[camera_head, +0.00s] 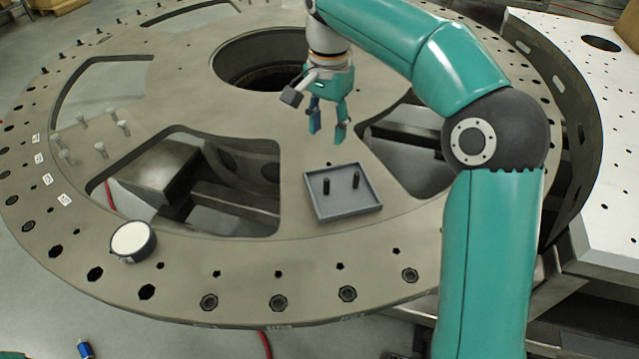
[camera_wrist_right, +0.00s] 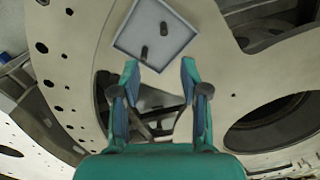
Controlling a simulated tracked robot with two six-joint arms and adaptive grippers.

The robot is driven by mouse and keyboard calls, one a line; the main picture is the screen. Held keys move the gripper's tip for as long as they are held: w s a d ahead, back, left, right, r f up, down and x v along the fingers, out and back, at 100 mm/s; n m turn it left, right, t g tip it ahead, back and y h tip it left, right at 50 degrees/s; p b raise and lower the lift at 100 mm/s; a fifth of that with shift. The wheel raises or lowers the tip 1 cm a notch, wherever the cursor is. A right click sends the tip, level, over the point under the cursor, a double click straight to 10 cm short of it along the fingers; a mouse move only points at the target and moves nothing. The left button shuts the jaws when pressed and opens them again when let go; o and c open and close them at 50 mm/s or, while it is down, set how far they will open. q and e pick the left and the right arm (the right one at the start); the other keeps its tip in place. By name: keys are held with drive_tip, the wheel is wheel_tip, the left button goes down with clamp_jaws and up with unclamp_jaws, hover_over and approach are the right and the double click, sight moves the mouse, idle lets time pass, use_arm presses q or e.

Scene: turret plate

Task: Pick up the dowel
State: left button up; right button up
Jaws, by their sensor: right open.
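Two short dark dowels stand in a shallow grey tray on the turret plate. In the head view one dowel (camera_head: 326,186) is at the left of the tray and the other dowel (camera_head: 356,180) is to its right. In the right wrist view, the same two dowels (camera_wrist_right: 144,53) (camera_wrist_right: 164,28) show beyond the fingertips. My right gripper (camera_head: 328,134) is open and empty, above the plate and behind the tray in the head view. Its two fingers (camera_wrist_right: 158,72) are spread in the wrist view. My left gripper is not in view.
The grey tray (camera_head: 346,213) has low walls. The round turret plate (camera_head: 240,262) has large cut-outs on both sides of the tray and a central hole (camera_head: 262,75). A round white-topped object (camera_head: 130,240) sits at the left. Several small pegs (camera_head: 111,113) stand further left.

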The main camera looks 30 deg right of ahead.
sight(327, 179)
drive_tip(key=f, duration=0.4)
drive_tip(key=f+b, duration=0.1)
drive_tip(key=f, duration=0.3)
drive_tip(key=w+f, duration=0.1)
drive_tip(key=f, duration=0.3)
drive_tip(key=shift+d+f+b, duration=0.1)
drive_tip(key=shift+f+b, duration=0.05)
drive_tip(key=shift+b, duration=0.25)
drive_tip(key=shift+w+d+f, duration=0.1)
drive_tip(key=shift+d+f, duration=0.1)
drive_tip(key=shift+f, duration=1.25)
drive_tip(key=shift+w+d+f, duration=0.1)
drive_tip(key=shift+d+f, duration=0.05)
drive_tip(key=shift+f, duration=1.25)
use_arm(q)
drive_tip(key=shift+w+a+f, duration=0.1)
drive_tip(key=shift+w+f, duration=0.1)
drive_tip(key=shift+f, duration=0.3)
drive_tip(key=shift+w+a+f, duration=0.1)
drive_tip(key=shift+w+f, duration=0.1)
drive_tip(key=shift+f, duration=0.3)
use_arm(e)
clamp_jaws()
